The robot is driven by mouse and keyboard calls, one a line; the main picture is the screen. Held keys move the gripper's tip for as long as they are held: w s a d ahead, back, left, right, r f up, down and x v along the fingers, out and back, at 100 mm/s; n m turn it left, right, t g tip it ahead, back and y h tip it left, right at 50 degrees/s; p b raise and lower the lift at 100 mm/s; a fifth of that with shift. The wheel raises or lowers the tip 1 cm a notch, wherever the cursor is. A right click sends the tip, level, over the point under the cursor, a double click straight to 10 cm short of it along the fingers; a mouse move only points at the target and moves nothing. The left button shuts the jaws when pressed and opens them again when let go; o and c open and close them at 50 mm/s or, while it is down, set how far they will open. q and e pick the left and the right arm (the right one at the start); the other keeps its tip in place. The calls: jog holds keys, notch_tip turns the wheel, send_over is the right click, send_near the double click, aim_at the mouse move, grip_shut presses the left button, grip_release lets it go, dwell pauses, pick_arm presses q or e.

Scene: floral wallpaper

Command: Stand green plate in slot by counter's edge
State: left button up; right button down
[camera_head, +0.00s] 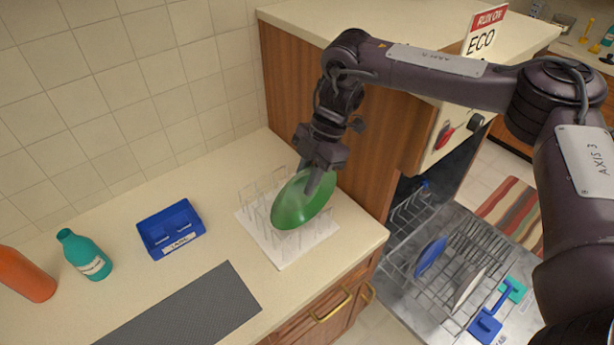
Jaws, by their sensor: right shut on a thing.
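The green plate (300,205) is tilted steeply over the wire plate rack (262,212) on the counter. My right gripper (318,180) comes from above and is shut on the plate's upper edge. The plate hides part of the rack behind it, and I cannot tell whether its lower edge sits in a slot. The rack's wires stand on a white mat (290,254) near the counter's edge (372,245). My left gripper is not in view.
A blue tray (171,230), a teal bottle (84,255), an orange bottle (27,274) and a grey mat (190,312) lie left of the rack. A wooden cabinet side (330,120) rises behind. An open dishwasher (440,265) holding dishes is at the right.

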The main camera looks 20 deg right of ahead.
aim_at(307, 201)
jog(key=shift+f+b, duration=1.55)
jog(key=shift+f, duration=0.35)
jog(key=shift+f+b, duration=0.45)
jog(key=shift+f, duration=1.2)
jog(key=c, duration=1.2)
grip_release()
jog(key=b+v, duration=0.1)
jog(key=v, duration=0.6)
jog(key=shift+w+d+r+b, duration=0.1)
jog(key=shift+r+b, duration=0.25)
jog(key=shift+f, duration=0.1)
